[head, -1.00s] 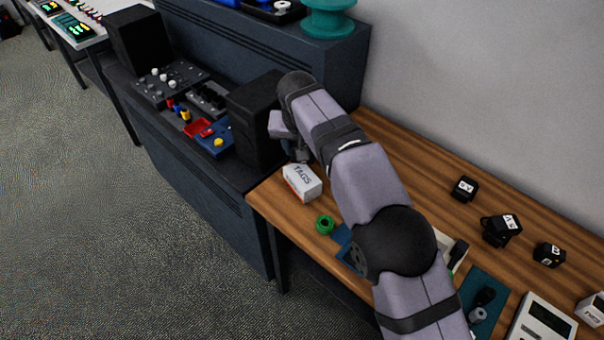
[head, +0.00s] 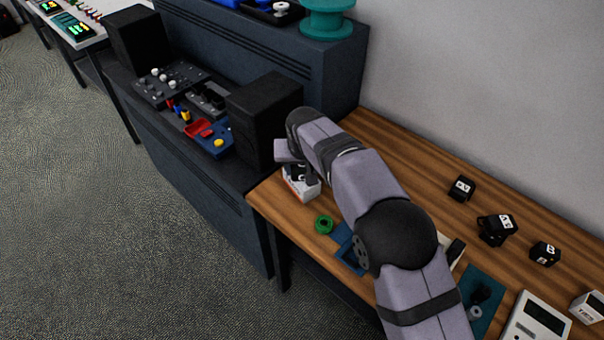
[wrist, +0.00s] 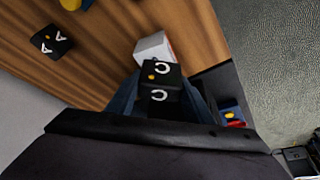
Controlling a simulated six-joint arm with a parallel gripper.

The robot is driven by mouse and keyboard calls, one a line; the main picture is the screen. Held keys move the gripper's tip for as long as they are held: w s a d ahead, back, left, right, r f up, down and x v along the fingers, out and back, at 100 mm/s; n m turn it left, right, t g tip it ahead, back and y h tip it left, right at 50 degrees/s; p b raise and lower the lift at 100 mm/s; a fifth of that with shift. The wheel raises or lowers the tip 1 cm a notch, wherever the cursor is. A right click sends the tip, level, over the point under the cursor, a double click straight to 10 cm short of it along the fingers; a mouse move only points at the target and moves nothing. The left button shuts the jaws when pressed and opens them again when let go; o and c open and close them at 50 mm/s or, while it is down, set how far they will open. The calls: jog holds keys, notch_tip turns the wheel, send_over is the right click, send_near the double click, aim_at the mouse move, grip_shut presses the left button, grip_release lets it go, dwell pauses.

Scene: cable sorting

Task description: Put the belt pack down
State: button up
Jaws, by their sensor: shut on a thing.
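A black belt pack (wrist: 162,75) with white C marks and a small orange dot is held between the fingers of my gripper (wrist: 160,88). In the head view the held pack (head: 299,173) shows only in part below my wrist. It appears in front of the white TAGS box (head: 303,189) there; I cannot tell whether they touch. In the wrist view the box (wrist: 152,46) shows just beyond the pack, over the wooden bench (wrist: 105,65). Whether the pack touches the bench is hidden.
Several other black belt packs stand on the bench, among them ones at the right (head: 461,188) (head: 497,229) (head: 545,253). A green ring (head: 324,224) lies near the front edge. A black speaker (head: 262,122) stands close left of my gripper.

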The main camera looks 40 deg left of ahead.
aim_at(302, 177)
jog(key=shift+f+p, duration=0.7)
jog(key=shift+f, duration=1.2)
jog(key=shift+f, duration=0.15)
jog(key=o, duration=1.1)
